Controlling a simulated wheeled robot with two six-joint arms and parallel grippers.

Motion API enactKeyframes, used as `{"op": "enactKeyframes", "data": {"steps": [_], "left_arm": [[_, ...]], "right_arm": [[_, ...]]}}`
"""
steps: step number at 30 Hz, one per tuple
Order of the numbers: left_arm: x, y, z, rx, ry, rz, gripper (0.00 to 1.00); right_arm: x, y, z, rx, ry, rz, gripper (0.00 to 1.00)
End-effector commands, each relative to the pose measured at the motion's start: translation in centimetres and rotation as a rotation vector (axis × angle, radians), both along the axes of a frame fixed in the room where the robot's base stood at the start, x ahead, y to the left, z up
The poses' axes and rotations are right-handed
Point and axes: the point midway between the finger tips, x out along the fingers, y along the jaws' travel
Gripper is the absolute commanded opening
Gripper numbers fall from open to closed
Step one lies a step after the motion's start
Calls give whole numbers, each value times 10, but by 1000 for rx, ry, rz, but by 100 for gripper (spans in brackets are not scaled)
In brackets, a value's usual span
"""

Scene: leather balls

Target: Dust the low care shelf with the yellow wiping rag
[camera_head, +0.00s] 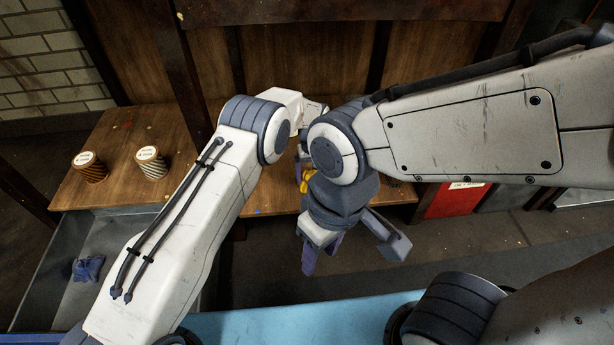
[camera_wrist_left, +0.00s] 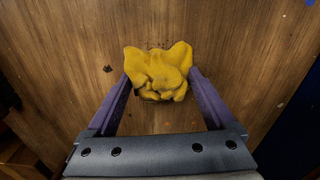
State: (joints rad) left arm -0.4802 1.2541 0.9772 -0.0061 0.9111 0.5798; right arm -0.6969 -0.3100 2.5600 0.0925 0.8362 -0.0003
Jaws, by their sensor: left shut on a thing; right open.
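The yellow wiping rag (camera_wrist_left: 158,72) is bunched between the two purple fingers of my left gripper (camera_wrist_left: 160,88), which is shut on it. In the left wrist view the rag is over the brown wooden shelf (camera_wrist_left: 230,45); I cannot tell whether it presses on the wood. In the head view a small yellow piece of the rag (camera_head: 306,181) shows between my arms, and my left gripper is mostly hidden. The low care shelf (camera_head: 120,135) carries small coloured specks. My right gripper (camera_head: 310,258) hangs in front of the shelf's front edge, open and empty.
Two striped spools or tins with pale tops, one brown (camera_head: 90,168) and one grey (camera_head: 152,163), stand on the shelf's left part. A blue cloth (camera_head: 88,268) lies in a grey tray (camera_head: 50,250) at lower left. A red box (camera_head: 453,199) stands right of the shelf.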

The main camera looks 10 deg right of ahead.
Motion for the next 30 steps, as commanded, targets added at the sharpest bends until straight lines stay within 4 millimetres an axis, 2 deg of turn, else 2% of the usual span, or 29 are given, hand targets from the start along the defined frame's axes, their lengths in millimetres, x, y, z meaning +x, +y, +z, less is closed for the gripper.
{"op": "enactKeyframes", "data": {"steps": [7, 15, 24, 30], "left_arm": [[-1, -22, -1, -1, 1, -2, 44], [-1, -25, 0, 1, 3, 0, 44], [-1, -3, 3, 3, 4, 2, 44], [-1, 9, 2, 1, 3, 1, 44]], "right_arm": [[0, 0, -8, 0, 0, 0, 47], [0, 0, -3, 0, 0, 0, 47], [0, 0, 20, 0, 0, 0, 47], [0, 0, 28, 0, 0, 0, 47]]}}
